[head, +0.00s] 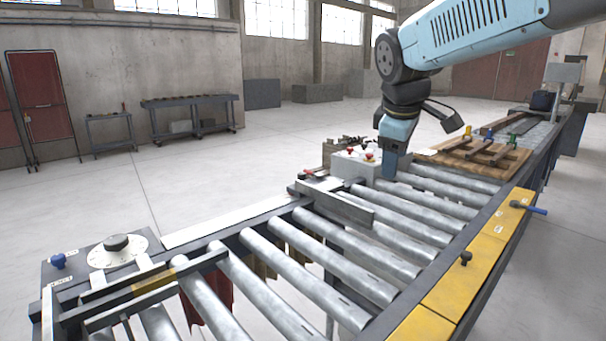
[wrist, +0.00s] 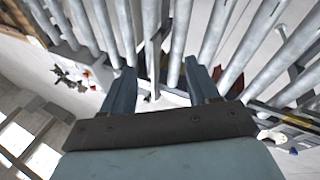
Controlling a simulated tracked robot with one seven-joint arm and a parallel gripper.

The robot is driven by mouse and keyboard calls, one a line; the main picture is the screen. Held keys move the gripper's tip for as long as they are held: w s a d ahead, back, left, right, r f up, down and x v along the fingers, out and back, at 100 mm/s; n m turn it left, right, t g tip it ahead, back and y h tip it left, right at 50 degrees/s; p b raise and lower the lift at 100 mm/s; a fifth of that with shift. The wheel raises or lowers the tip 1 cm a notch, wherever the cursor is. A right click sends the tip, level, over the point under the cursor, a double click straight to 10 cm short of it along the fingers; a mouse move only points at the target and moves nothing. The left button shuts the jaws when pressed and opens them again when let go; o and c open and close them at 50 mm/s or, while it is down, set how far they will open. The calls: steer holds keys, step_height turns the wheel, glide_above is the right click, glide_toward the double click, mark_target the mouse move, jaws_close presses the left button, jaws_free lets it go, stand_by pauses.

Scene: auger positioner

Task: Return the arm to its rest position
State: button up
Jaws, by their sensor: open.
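My light blue arm comes in from the upper right in the head view. My gripper (head: 390,172) points down over the far side of the roller conveyor (head: 300,290), beside a white box with red knobs (head: 354,165). In the wrist view my gripper (wrist: 164,82) shows two blue fingers spread apart with nothing between them. Rollers and a metal bar lie beyond the fingertips. In the head view the near finger hides the far one, and I cannot tell the exact gap to the rollers.
A metal stop bar (head: 338,205) crosses the rollers. A wooden pallet with clamps (head: 474,155) lies farther along. A dial plate (head: 117,250) is at the near left. Yellow panels (head: 462,278) with a blue handle (head: 528,207) line the right edge.

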steer(key=s+d+f+m, duration=0.1)
steer(key=s+f+m, duration=0.1)
steer(key=s, duration=0.3)
steer(key=s+d+f+m+y, duration=0.1)
steer(key=s+d+f+m, duration=0.1)
steer(key=s+m, duration=0.3)
steer(key=s+d+f+m, duration=0.2)
steer(key=s+f+m, duration=0.2)
steer(key=s, duration=0.2)
steer(key=shift+d+t, duration=0.15)
steer(key=shift+t, duration=0.15)
